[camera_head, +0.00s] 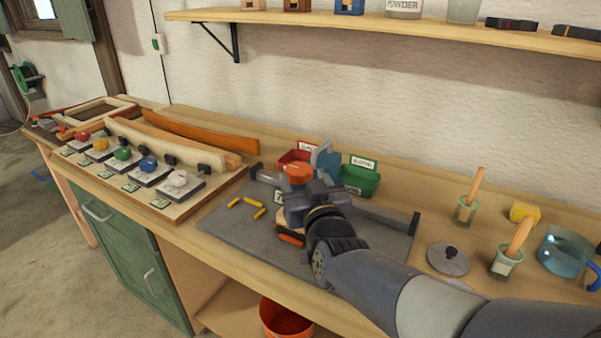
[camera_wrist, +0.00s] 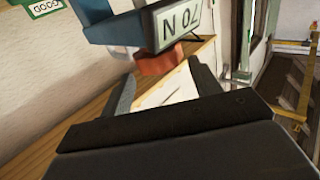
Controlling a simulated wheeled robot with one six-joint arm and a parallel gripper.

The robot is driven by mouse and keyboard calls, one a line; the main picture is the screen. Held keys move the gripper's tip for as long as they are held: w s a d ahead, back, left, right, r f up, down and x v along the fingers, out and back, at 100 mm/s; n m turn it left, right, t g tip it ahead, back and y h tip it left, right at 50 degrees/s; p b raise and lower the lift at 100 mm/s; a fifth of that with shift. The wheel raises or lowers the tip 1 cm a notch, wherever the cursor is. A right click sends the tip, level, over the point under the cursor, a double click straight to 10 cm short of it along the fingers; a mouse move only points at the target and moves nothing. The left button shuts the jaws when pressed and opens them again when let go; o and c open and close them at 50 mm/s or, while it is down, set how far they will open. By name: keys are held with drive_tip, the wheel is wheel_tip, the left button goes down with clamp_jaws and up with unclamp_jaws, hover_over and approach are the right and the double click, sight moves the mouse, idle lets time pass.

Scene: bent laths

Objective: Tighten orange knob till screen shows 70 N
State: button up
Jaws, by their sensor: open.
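The orange knob (camera_head: 298,172) is just beyond my gripper (camera_head: 298,187) in the head view, below a light blue device (camera_head: 326,160). In the wrist view, the orange knob (camera_wrist: 160,68) lies between and past the two fingers of my open gripper (camera_wrist: 165,86). No contact between fingers and knob is visible. My gripper and wrist hide the lower part of the knob's mount in the head view.
A board (camera_head: 160,204) with several coloured knobs and bent wooden laths (camera_head: 180,145) stands at left. Yellow pegs (camera_head: 250,208) lie on the grey mat (camera_head: 225,222). Red (camera_head: 290,158) and green (camera_head: 361,178) bins stand behind. Jars with brushes (camera_head: 466,211) are at right.

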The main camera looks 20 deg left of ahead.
sight(300, 168)
drive_tip(key=v, duration=0.6)
drive_tip(key=shift+w, duration=0.1)
drive_tip(key=x, duration=1)
drive_tip(key=shift+w+a+p, duration=0.2)
drive_tip(key=shift+a+p, duration=0.05)
drive_tip(key=shift+p, duration=0.15)
drive_tip(key=shift+w+a, duration=0.1)
drive_tip(key=shift+w, duration=0.05)
drive_tip(key=shift+r+n+p, duration=0.2)
drive_tip(key=shift+n+p, duration=0.1)
drive_tip(key=shift+p, duration=0.3)
drive_tip(key=shift+g+y+p, duration=0.5)
drive_tip(key=shift+y, duration=0.1)
idle(0.7)
drive_tip(key=n+g+y+p, duration=0.2)
drive_tip(key=n+g+p, duration=0.1)
drive_tip(key=p, duration=0.5)
drive_tip(key=shift+y, duration=0.3)
